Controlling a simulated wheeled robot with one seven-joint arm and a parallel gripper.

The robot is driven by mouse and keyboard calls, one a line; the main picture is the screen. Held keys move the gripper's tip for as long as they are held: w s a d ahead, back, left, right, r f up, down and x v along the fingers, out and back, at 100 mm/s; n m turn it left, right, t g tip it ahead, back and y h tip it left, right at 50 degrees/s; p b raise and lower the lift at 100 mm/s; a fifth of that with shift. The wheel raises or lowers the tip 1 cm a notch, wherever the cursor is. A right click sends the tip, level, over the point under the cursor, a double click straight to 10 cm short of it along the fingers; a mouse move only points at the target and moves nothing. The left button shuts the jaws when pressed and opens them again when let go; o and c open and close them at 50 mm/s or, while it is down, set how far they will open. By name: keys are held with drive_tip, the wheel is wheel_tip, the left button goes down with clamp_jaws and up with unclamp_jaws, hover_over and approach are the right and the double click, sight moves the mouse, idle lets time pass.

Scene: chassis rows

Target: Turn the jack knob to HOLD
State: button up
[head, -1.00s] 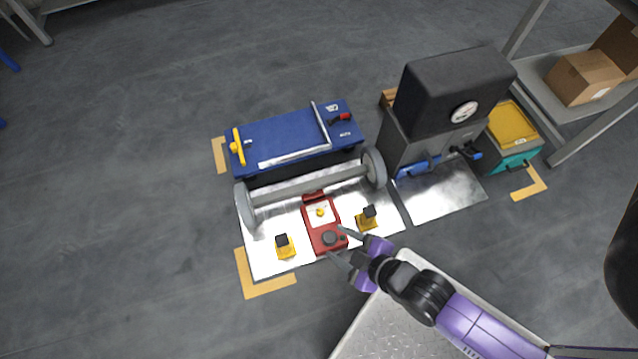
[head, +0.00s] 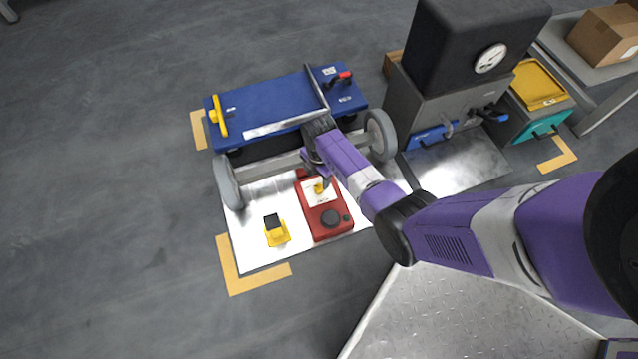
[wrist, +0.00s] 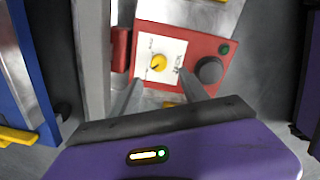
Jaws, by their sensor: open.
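The jack (head: 325,222) is a red box on the bright metal plate, with a white dial face and a round black cap. Its yellow knob (head: 319,188) sits on the dial face and also shows in the wrist view (wrist: 158,63). My gripper (wrist: 160,76) is open over the dial, its two fingers apart with the knob appearing between and just beyond their tips. I cannot tell whether they touch it. Small lettering stands on the dial face (wrist: 172,50), too blurred to read surely, and the knob's pointing direction is unclear. In the head view my arm hides most of the gripper.
A grey axle with wheels (head: 229,182) lies behind the jack, close to my wrist. A yellow block with a black top (head: 276,230) stands left of the jack. A blue cart (head: 270,108) is behind, and a grey machine (head: 445,105) is at the right.

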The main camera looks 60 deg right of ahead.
sight(319, 187)
drive_tip(key=shift+w+d+f, duration=0.1)
drive_tip(key=shift+d+f, duration=0.1)
drive_tip(key=shift+d, duration=0.15)
drive_tip(key=shift+f+b, duration=0.2)
drive_tip(key=shift+b, duration=0.15)
wheel_tip(319, 187, down, 7)
drive_tip(key=b, duration=0.4)
drive_tip(key=shift+b, duration=0.3)
clamp_jaws()
